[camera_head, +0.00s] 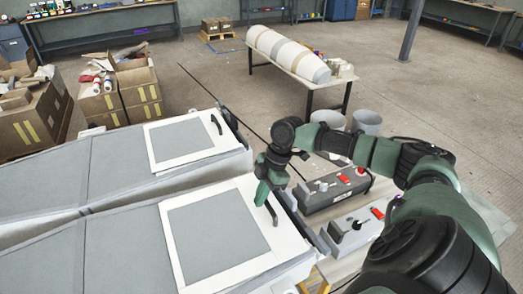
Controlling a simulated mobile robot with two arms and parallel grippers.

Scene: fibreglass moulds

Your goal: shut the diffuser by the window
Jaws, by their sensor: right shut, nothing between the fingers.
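Two long grey moulded bodies lie side by side at the left, each with a white-framed grey panel on top. The far panel (180,140) has a dark handle (216,124) at its right edge. The near panel (218,232) has a dark handle (271,213) at its right edge. Both panels look flat on their bodies; whether either stands slightly ajar I cannot tell. No window shows, so I cannot tell which is the diffuser by it. My right gripper (262,192) is shut and empty, pointing down close to the near handle; contact is unclear. My left gripper is out of view.
Control boxes with red switches, a far one (327,195) and a near one (352,234), sit right of the panels beneath my right arm. Grey buckets (367,122) stand behind. A table with a wrapped cylinder (287,54) is farther back. Cardboard boxes (137,85) stand left; open floor lies between.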

